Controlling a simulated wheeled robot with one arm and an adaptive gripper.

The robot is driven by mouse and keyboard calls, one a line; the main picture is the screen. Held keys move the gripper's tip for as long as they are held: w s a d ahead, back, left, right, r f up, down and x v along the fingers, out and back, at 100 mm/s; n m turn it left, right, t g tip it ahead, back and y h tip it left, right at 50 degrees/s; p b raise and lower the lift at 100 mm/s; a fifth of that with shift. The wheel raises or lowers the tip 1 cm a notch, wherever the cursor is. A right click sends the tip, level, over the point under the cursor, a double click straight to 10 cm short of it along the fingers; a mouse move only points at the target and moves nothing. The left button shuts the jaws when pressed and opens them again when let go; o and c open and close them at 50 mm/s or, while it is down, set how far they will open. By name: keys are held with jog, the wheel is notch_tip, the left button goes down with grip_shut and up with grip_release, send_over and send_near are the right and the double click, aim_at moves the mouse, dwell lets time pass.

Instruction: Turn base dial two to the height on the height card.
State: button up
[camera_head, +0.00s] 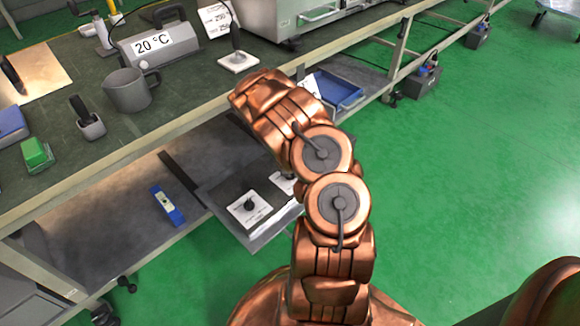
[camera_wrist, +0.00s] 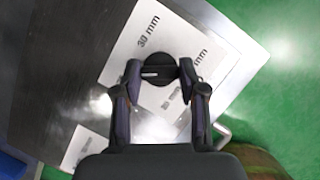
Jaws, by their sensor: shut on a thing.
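In the wrist view my gripper (camera_wrist: 160,76) is shut on a round black dial knob (camera_wrist: 158,97), one finger on each side. The knob sits on a white plate (camera_wrist: 182,38) printed "30 mm" at upper left; another "mm" label at right is partly cut off by a finger, and a lower one is blurred. A short white mark on the knob points left. In the head view a white plate with a black knob (camera_head: 250,207) lies on the lower tray, with another plate (camera_head: 284,181) partly behind my arm. My gripper is hidden there. I cannot identify a height card.
The grey tray (camera_head: 215,193) sticks out from the lower shelf. A blue level-like tool (camera_head: 167,206) lies left of it. The upper bench holds a grey mug (camera_head: 128,91), a heater marked 20 °C (camera_head: 160,48) and a green block (camera_head: 36,153).

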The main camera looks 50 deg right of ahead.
jog(key=m+g+p, duration=0.1)
jog(key=m+p, duration=0.3)
jog(key=shift+w+a+r+m+g+h, duration=0.1)
jog(key=shift+w+a+m+g+h, duration=0.1)
jog(key=shift+m+g+h, duration=0.15)
jog(key=m+g+p, duration=0.1)
jog(key=m+p, duration=0.2)
jog(key=shift+m+g, duration=0.25)
jog(key=shift+m, duration=0.1)
jog(key=m+g+p, duration=0.1)
jog(key=m+p, duration=0.1)
jog(key=m, duration=0.1)
jog(key=shift+d+p, duration=0.15)
jog(key=shift+p, duration=0.25)
jog(key=shift+f+m+g+y+p, duration=0.1)
jog(key=shift+m+g+y+p, duration=0.3)
jog(key=shift+m, duration=0.65)
jog(key=shift+f+m+g+y+p, duration=0.1)
jog(key=shift+m+g+y+p, duration=0.25)
jog(key=shift+m, duration=0.7)
jog(key=shift+w, duration=0.1)
jog(key=o, duration=1.2)
jog(key=shift+d, duration=0.1)
jog(key=shift+c, duration=0.2)
jog(key=shift+r, duration=0.2)
